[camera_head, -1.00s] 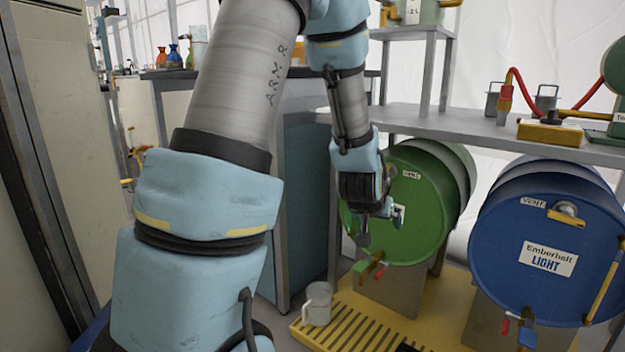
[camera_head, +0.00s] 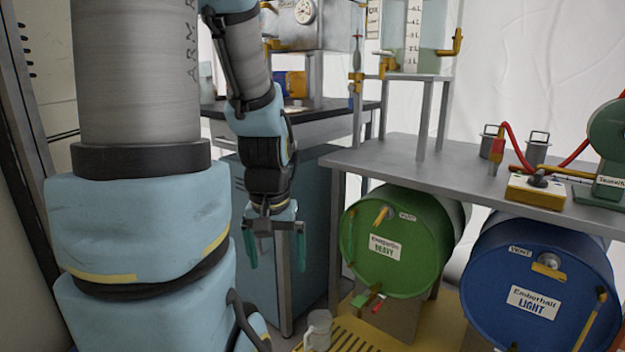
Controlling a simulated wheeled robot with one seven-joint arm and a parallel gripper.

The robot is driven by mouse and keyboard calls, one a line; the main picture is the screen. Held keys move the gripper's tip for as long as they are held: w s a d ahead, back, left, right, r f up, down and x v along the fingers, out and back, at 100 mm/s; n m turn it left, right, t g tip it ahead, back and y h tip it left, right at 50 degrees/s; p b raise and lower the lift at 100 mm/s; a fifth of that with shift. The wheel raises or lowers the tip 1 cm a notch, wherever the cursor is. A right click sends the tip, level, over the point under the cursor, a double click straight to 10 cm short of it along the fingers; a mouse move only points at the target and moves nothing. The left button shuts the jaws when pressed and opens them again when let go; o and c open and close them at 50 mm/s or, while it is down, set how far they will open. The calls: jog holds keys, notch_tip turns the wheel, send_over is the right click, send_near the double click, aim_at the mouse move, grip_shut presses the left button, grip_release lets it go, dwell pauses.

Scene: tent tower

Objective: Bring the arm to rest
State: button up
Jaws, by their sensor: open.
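My gripper (camera_head: 276,262) hangs pointing down left of the green drum, in front of the blue-grey cabinet (camera_head: 310,215). Its two dark green fingers are spread apart, with nothing seen between them. My arm fills the left side of the view and hides what lies behind it.
The green drum (camera_head: 420,262) marked HEAVY and the blue drum (camera_head: 500,262) marked LIGHT lie under a grey bench (camera_head: 385,165). A grey mug (camera_head: 318,331) stands by the yellow slotted platform (camera_head: 352,341). A yellow box (camera_head: 537,191) with red hoses and a glass tank (camera_head: 428,38) are above.

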notch_tip(320, 180, up, 26)
jog(key=p, duration=2.4)
jog(key=shift+r, duration=0.2)
jog(key=shift+f, duration=0.1)
